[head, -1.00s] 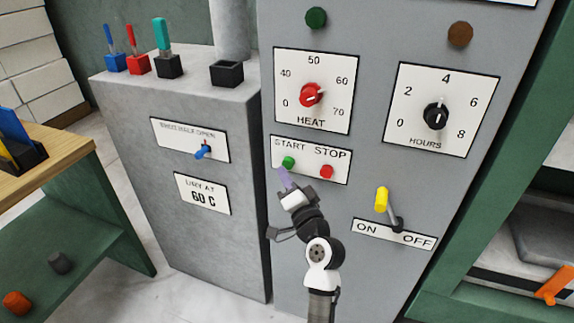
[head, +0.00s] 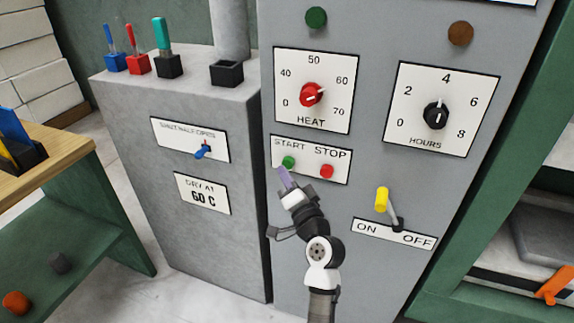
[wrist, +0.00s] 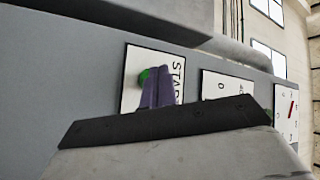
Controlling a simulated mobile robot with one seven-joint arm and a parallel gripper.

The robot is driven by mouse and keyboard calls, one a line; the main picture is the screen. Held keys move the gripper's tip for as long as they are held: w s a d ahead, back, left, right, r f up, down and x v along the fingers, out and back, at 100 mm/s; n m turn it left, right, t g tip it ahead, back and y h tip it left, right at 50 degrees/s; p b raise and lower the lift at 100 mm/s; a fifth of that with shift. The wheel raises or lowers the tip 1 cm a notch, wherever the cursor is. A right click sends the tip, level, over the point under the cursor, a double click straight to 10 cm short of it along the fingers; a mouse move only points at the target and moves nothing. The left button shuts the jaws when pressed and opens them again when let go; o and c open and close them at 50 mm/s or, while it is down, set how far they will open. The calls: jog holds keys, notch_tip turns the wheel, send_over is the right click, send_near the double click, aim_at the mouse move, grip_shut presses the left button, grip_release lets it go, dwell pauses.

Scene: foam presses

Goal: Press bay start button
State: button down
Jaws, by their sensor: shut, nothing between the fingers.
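The green start button (head: 288,162) sits under the word START on a white plate (head: 308,175) on the grey panel. The red stop button (head: 327,171) is to its right. My gripper (head: 284,176) is shut and empty, its purple fingertips just below the green button. In the wrist view the shut fingertips (wrist: 157,86) overlap the right part of the green button (wrist: 144,77), beside the word START. I cannot tell whether they touch it.
Above are the red heat knob (head: 312,95) and black hours knob (head: 436,116). The yellow-tipped on/off lever (head: 382,199) is right of my arm. A grey cabinet (head: 225,240) with a blue lever (head: 203,152) stands at left.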

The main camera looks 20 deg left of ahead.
jog(key=shift+w, duration=0.35)
jog(key=shift+w, duration=0.55)
dwell(0.6)
jog(key=shift+s, duration=1)
jog(key=shift+s+a, duration=0.1)
jog(key=shift+s, duration=2.4)
